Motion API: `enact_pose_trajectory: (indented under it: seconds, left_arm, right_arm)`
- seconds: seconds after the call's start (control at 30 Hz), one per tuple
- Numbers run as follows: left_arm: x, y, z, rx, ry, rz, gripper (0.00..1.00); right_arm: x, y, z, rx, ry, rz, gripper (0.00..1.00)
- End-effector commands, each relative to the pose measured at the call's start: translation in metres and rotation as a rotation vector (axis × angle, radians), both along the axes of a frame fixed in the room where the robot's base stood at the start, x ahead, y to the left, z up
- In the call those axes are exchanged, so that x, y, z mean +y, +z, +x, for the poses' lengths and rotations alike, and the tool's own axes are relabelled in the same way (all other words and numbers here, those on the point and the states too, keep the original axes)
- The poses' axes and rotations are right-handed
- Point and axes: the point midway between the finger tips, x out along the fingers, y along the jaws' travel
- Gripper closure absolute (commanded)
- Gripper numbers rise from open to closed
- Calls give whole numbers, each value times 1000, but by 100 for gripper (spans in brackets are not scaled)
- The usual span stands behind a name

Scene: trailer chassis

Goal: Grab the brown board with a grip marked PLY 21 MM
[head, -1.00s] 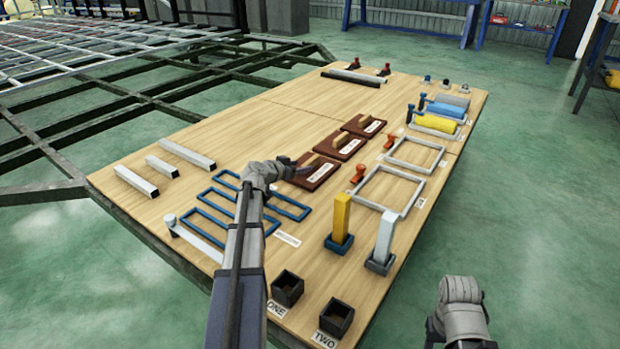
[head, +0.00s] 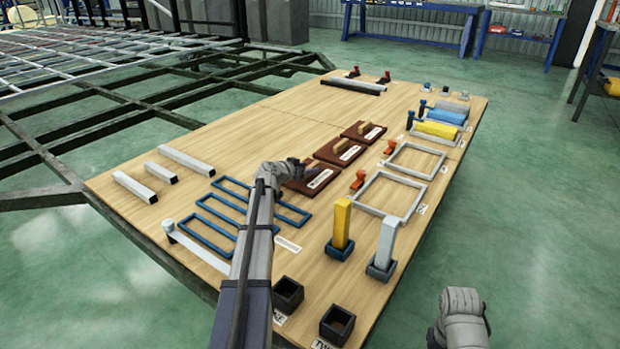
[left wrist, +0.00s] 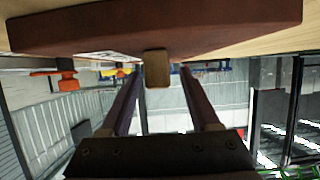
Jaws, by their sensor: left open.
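Three brown boards with tan grips and white labels lie in a row on the table: a near one (head: 323,184), a middle one (head: 331,158) and a far one (head: 356,135). The label print is too small to read. My left gripper (head: 304,171) is at the near board and partly hides it and its grip. In the left wrist view, a brown board (left wrist: 200,27) spans the top with its tan grip (left wrist: 157,70) below it. The open fingers (left wrist: 158,90) point toward the grip, one on each side, apart from it.
Orange-handled tools (head: 358,180) and grey frames (head: 385,196) lie right of the boards. A yellow post (head: 341,222), a pale post (head: 385,243) and black boxes (head: 287,294) stand at the front.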

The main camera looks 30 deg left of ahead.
Motion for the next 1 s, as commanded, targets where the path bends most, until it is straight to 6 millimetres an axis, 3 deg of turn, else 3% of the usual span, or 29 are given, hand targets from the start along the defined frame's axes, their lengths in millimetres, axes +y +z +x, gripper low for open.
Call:
enact_pose_trajectory:
  seconds: [0.1, 0.33, 0.87, 1.0]
  left_arm:
    - [-1, -9, 15, 1, -1, 1, 38]
    - [-2, -8, 17, 0, -2, 1, 38]
    - [-2, -8, 16, 0, -1, 1, 97]
    - [-2, -7, 15, 0, 0, 1, 100]
  right_arm:
    - [0, -8, 0, 0, 0, 0, 50]
    - [0, -8, 0, 0, 0, 0, 50]
    - [0, -8, 0, 0, 0, 0, 50]
    - [0, -7, 0, 0, 0, 0, 50]
